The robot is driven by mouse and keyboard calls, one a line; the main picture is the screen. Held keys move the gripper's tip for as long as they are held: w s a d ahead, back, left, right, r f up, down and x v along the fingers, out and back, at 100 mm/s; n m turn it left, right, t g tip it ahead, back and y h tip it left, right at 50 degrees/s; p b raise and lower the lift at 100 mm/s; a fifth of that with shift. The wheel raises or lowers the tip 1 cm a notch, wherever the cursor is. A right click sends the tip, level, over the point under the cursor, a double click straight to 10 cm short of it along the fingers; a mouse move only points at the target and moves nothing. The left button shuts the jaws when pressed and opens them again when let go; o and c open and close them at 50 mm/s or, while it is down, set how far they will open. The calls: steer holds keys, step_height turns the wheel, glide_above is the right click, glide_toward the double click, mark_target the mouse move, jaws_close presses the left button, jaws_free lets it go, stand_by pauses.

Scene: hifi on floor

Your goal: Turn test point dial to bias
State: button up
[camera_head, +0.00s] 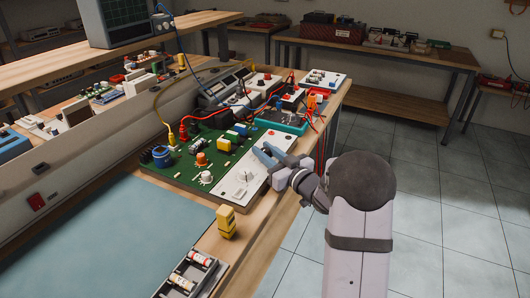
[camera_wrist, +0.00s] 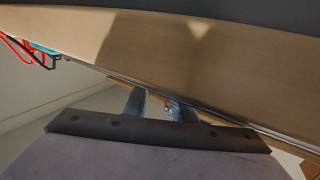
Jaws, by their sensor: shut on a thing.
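A green circuit board (camera_head: 185,165) lies on the wooden bench, with a white panel (camera_head: 232,190) along its right side. A pale knob (camera_head: 241,176) stands on the panel. My gripper (camera_head: 262,152) reaches in from the right over the panel's far end, beyond that knob. Its blue-grey fingers are shut on a small part, which I take to be the test point dial; the head view hides it. In the wrist view, the fingers (camera_wrist: 163,108) show with a small metallic bit between them. Dial markings are too small to read.
Open floor lies right of the bench.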

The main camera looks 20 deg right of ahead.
mark_target(268, 153)
steer(key=o, duration=1.1)
steer(key=shift+c, duration=0.2)
steer(key=shift+v, duration=3.7)
steer(key=shift+r, duration=0.1)
